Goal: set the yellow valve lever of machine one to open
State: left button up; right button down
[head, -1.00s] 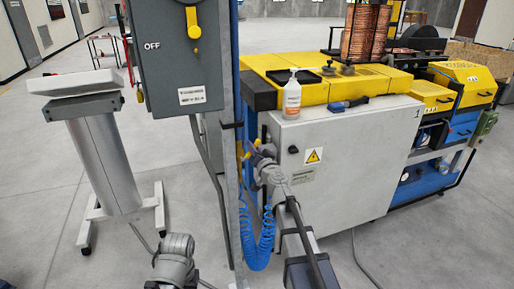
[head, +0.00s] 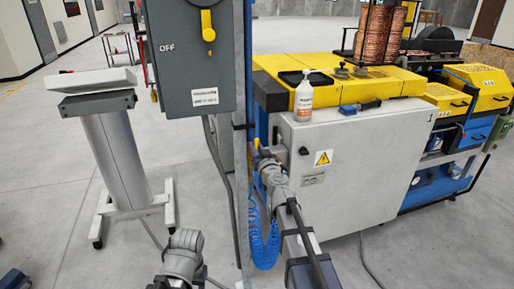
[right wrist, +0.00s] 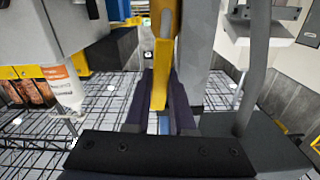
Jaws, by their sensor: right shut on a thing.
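The yellow valve lever (right wrist: 161,75) stands between the dark fingers of my right gripper (right wrist: 161,110) in the right wrist view. The fingers are shut on it. There only a small yellow bit of the lever (head: 256,143) shows; the gripper and wrist cover much of the valve. My left arm shows at the bottom, but its gripper is not visible.
A grey switch box (head: 190,60) with a yellow handle and "OFF" label hangs left of the post. A coiled blue hose (head: 265,245) hangs below the gripper. A grey stand (head: 122,150) is at left.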

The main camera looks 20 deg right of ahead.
dwell(0.3)
jog(key=c, duration=0.8)
grip_release()
jog(key=shift+o, duration=0.2)
jog(key=s, duration=0.7)
jog(key=shift+s, duration=0.4)
jog(key=shift+d, duration=0.1)
jog(key=shift+c, duration=0.2)
